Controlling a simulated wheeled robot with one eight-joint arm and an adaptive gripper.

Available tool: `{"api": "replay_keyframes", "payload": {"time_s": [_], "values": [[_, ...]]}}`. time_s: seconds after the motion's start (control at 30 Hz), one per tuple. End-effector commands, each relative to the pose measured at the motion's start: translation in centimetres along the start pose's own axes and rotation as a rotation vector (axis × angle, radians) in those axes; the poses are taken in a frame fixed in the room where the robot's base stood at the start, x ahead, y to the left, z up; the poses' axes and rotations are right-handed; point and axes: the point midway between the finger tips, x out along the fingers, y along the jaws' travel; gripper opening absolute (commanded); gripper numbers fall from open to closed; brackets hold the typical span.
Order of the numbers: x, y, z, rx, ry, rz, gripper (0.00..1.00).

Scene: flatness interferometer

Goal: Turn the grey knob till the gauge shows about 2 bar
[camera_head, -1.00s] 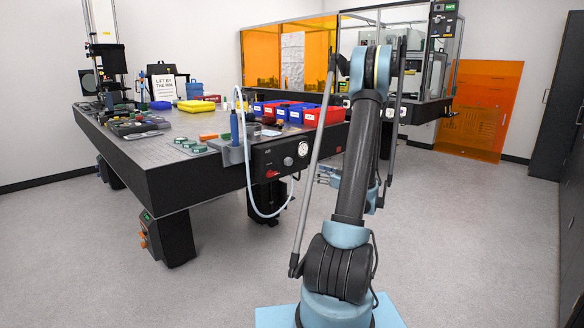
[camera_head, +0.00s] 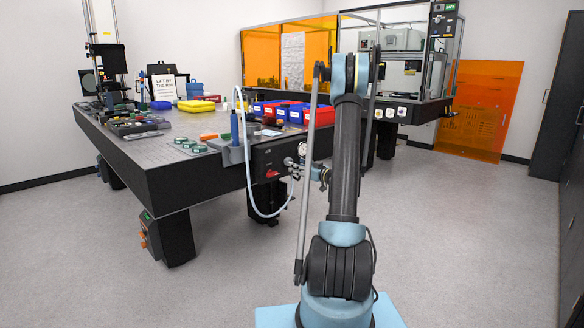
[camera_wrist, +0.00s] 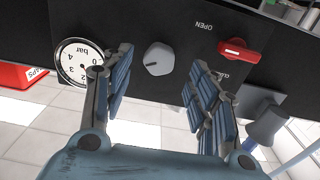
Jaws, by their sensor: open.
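The round white gauge (camera_wrist: 76,60), marked bar, is left of the knob and appears upside down. My left finger covers part of its dial, and I cannot read the needle surely. In the head view my gripper (camera_head: 300,168) is at the panel at the table's front corner and covers the knob.
A red lever (camera_wrist: 238,50) sits right of the knob, near the word OPEN. A blue-grey fitting (camera_wrist: 265,120) is beyond my right finger. A pale hose (camera_head: 250,190) hangs from the table. Red and blue bins (camera_head: 325,114) stand above. The floor in front is clear.

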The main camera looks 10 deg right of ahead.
Motion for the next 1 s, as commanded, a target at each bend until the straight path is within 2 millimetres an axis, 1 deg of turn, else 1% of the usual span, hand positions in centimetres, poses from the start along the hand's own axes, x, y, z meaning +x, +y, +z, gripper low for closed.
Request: {"api": "replay_keyframes", "payload": {"time_s": [0.03,0.1,0.3,0.47,0.7,0.73,0.77,0.8,0.87,0.9,1.0], "values": [[0.9,-0.1,0.0,0.0,0.0,-0.003,0.54],[2.0,-0.1,0.0,0.0,0.0,-0.002,0.54],[4.0,0.0,0.0,0.0,0.0,-0.001,0.54],[4.5,0.0,0.0,0.0,0.0,-0.001,0.54],[4.6,0.0,0.0,0.0,0.0,0.0,0.54],[4.6,0.0,0.0,0.0,0.0,0.0,0.49],[4.6,0.0,0.0,0.0,0.0,0.0,0.42],[4.6,0.0,0.0,0.0,0.0,0.0,0.33],[4.6,0.0,0.0,0.0,0.0,0.0,0.2],[4.6,0.0,0.0,0.0,0.0,0.0,0.11],[4.5,0.0,0.0,0.0,0.0,0.0,0.09]]}}
